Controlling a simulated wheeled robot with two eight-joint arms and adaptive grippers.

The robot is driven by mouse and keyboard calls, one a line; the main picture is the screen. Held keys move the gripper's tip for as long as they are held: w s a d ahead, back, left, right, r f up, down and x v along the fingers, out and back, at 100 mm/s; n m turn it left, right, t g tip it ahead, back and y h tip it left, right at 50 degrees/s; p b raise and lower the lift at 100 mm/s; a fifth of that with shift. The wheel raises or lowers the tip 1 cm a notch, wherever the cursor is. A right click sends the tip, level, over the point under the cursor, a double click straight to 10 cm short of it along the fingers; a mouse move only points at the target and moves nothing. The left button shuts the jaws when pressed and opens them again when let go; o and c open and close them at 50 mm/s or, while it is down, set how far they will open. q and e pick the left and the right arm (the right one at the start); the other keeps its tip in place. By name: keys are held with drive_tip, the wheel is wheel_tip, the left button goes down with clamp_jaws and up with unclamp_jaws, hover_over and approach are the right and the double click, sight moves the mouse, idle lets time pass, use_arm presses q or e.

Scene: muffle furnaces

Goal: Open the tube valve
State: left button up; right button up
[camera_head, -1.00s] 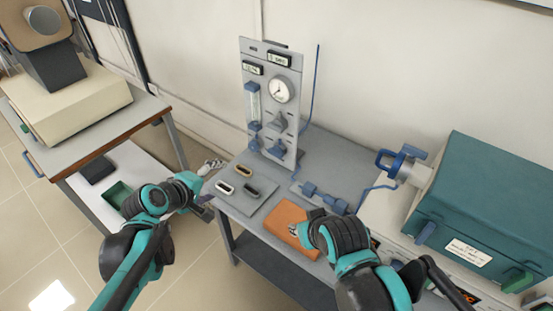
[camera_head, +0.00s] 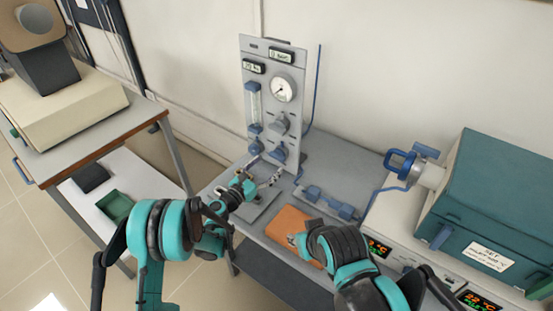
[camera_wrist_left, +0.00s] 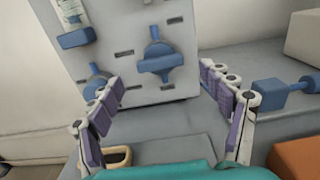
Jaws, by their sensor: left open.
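A grey upright panel (camera_head: 270,75) on the bench carries a round gauge (camera_head: 284,88), a clear flow tube (camera_head: 255,100) and several blue and grey valve parts. A blue valve knob (camera_head: 279,153) sits low on the panel; it also shows in the left wrist view (camera_wrist_left: 158,60). A second blue knob (camera_wrist_left: 95,84) is lower left of it. My left gripper (camera_head: 264,180) is open and empty in front of the panel's lower part. In the left wrist view its fingers (camera_wrist_left: 162,80) spread either side below the first knob, apart from it. My right gripper (camera_head: 298,241) is at the orange block; its fingers are mostly hidden.
The orange block (camera_head: 285,223) lies on the bench, with blue tube fittings (camera_head: 330,202) behind it. A teal furnace (camera_head: 500,190) with a blue-handled tube end (camera_head: 402,163) stands right. A side table (camera_head: 100,135) is left. A tan handle (camera_wrist_left: 117,157) lies below the left fingers.

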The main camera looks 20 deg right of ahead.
sight(275, 158)
use_arm(q)
drive_tip(key=b+x, duration=0.1)
drive_tip(key=x, duration=0.5)
drive_tip(key=shift+w+d+b, duration=0.1)
drive_tip(key=shift+d+b, duration=0.1)
drive_tip(key=shift+b, duration=0.1)
drive_tip(key=c, duration=1.2)
